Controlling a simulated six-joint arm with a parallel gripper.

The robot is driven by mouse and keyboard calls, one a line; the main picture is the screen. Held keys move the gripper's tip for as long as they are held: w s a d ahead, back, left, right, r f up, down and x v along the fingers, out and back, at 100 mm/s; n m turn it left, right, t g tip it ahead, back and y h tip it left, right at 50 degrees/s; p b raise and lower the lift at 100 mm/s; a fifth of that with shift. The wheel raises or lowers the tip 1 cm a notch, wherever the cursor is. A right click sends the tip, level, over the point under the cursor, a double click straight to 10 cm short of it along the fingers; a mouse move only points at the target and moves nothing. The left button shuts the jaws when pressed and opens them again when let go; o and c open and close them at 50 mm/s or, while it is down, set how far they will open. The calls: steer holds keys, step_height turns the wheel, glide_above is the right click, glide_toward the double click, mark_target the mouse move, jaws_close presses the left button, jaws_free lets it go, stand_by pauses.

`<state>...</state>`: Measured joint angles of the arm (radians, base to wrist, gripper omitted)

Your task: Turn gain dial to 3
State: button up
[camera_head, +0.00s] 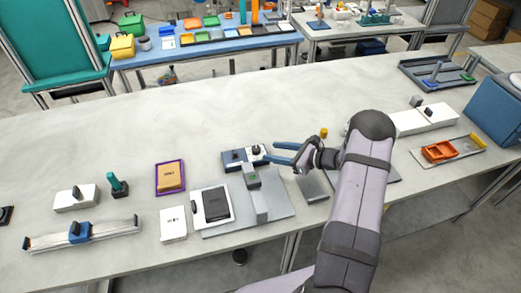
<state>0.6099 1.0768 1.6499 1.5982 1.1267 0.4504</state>
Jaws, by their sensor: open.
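A small dark blue panel (232,162) lies near the middle of the table. A pale round dial with a dark knob (255,150) sits at its right end; I take this for the gain dial. Its markings and setting are too small to read. My gripper (270,152) comes in from the right with its two blue fingers apart. The fingertips are just right of the dial, and their height above the table cannot be told. Nothing shows between the fingers.
A grey stand with an upright block (251,179) is close in front of the panel. A black-and-white device (215,204) and an orange box on a purple tray (170,176) lie to the left. The table behind the panel is clear.

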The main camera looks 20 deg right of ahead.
mark_target(260, 155)
steer(key=shift+p+x, duration=1.25)
steer(key=shift+x, duration=2.2)
steer(key=c, duration=1.1)
